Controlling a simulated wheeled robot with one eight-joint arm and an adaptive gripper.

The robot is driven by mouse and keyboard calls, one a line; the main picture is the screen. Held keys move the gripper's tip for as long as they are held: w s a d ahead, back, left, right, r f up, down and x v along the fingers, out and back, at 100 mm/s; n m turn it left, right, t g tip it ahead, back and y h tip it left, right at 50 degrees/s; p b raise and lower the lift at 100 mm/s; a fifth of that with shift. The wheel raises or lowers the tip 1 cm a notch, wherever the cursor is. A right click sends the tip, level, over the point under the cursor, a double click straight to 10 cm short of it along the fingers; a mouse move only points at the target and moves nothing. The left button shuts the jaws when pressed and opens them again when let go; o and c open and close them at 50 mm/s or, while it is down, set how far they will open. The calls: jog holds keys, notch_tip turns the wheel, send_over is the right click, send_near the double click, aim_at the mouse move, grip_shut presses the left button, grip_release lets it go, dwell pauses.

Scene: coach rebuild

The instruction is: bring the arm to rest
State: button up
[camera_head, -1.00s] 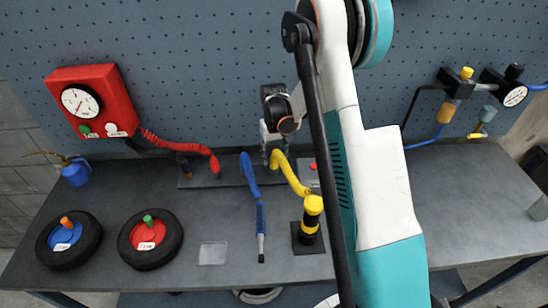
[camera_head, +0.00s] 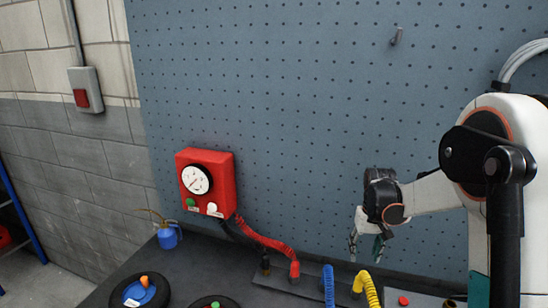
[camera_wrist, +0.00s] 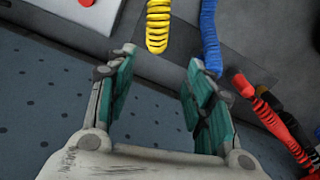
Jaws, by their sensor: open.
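My gripper (camera_head: 365,247) hangs from my arm at the right of the head view, in front of the pegboard and above the back of the bench. In the wrist view its two teal-padded fingers (camera_wrist: 155,95) stand apart with nothing between them. The yellow coiled hose (camera_wrist: 158,25) and the blue hose (camera_wrist: 209,35) lie beyond the fingertips, apart from them. The red hose (camera_wrist: 258,100) lies to the right of the fingers.
A red gauge box (camera_head: 222,165) is on the blue-grey pegboard (camera_head: 300,100). A blue oil can (camera_head: 168,237) and two wheels, one with a blue hub (camera_head: 140,293), are on the bench. A hook (camera_head: 396,36) sticks out high on the pegboard. The space before the upper pegboard is free.

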jog(key=s+a+r+t+b, duration=0.3)
jog(key=s+a+r+b, duration=0.35)
jog(key=s, duration=0.55)
jog(key=s+a+f+n+t+b, duration=0.1)
jog(key=s+a+f+t+b, duration=0.1)
jog(key=s, duration=0.5)
jog(key=s+a+f+t+b, duration=0.2)
jog(key=s+a+b, duration=0.1)
jog(key=s, duration=0.5)
jog(key=shift+s+a+f+n, duration=0.15)
jog(key=shift+s+a+n, duration=0.1)
jog(key=shift+a+n, duration=0.2)
